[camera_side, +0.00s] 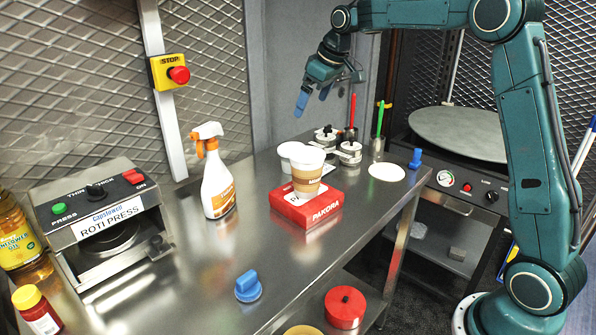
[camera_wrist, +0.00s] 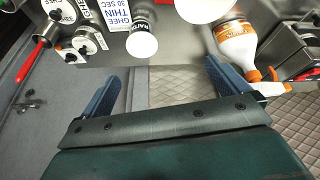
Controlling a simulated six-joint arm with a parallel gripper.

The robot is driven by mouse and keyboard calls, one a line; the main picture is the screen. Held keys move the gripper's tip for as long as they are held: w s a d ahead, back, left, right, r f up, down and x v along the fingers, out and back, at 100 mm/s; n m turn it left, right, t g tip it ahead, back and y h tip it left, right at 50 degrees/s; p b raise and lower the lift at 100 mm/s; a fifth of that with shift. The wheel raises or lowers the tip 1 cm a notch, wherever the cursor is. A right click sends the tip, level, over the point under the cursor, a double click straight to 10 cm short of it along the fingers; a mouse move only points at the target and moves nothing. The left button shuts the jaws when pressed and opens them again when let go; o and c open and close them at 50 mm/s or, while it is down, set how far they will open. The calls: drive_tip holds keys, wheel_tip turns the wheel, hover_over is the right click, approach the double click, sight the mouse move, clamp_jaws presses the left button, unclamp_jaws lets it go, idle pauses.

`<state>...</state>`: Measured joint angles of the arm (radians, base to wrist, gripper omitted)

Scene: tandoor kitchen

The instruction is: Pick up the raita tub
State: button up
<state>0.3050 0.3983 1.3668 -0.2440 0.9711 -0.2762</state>
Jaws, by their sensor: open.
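The raita tub appears to be the small white tub (camera_side: 291,152) behind the pakora box in the side view, partly hidden by a brown-and-white cup.
The cup (camera_side: 308,174) stands on the red pakora box (camera_side: 300,210). A spray bottle (camera_side: 217,182) stands left of them. Lidded metal pots (camera_side: 349,153) and a holder with a green-handled tool (camera_side: 378,143) stand to the right. A mesh wall (camera_side: 200,75) rises behind the counter.

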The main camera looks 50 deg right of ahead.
approach(295, 145)
drive_tip(key=shift+w+a+f, duration=0.1)
drive_tip(key=shift+a+f, duration=0.4)
drive_tip(key=shift+f, duration=0.3)
drive_tip(key=shift+w+a+f, duration=0.1)
drive_tip(key=shift+a+f, duration=0.4)
drive_tip(key=shift+f, duration=0.25)
drive_tip(key=shift+x, duration=2.6)
drive_tip(key=shift+s, duration=0.1)
drive_tip(key=c, duration=1.5)
drive_tip(key=shift+o, duration=0.2)
drive_tip(key=shift+r, duration=0.15)
